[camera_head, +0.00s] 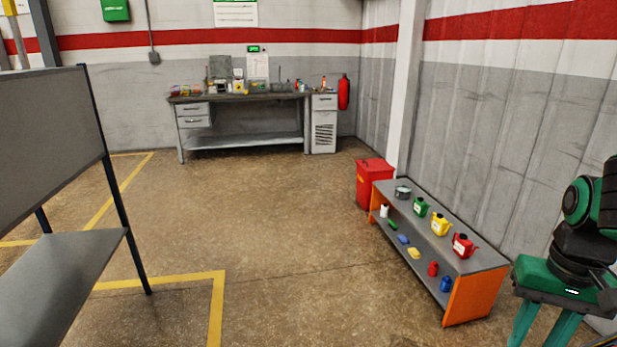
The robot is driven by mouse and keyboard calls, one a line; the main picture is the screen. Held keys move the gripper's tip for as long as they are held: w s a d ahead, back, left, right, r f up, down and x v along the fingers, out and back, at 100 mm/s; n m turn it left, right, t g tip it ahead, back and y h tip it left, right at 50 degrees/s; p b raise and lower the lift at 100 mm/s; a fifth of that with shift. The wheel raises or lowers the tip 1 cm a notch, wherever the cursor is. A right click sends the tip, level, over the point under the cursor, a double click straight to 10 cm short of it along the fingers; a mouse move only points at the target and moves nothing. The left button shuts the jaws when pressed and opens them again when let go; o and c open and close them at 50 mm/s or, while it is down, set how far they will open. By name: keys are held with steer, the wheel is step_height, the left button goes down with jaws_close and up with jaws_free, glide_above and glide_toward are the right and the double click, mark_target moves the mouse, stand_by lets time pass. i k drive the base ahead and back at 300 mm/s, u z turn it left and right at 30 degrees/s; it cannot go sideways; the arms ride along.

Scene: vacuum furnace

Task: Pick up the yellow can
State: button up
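The yellow can (439,224) stands upright on the top board of a low grey shelf (483,262) with orange ends, at the right. My gripper (542,335) is at the lower right, in front of the shelf's near end in the picture and apart from the yellow can. Its two green fingers point down with a gap between them, and nothing shows in the gap. The fingertips are cut off by the bottom edge.
A dark pot (402,192) stands at the shelf's far end, and several small items lie on its lower board. A red bin (369,184) is behind it. A workbench (243,98) lines the back wall. A grey rack (60,270) stands left. The middle floor is clear.

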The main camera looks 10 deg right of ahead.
mark_target(441, 226)
steer(key=u, duration=0.15)
steer(key=i, duration=2.25)
steer(key=z, duration=1.15)
steer(key=i, duration=1.05)
steer(key=z, duration=0.6)
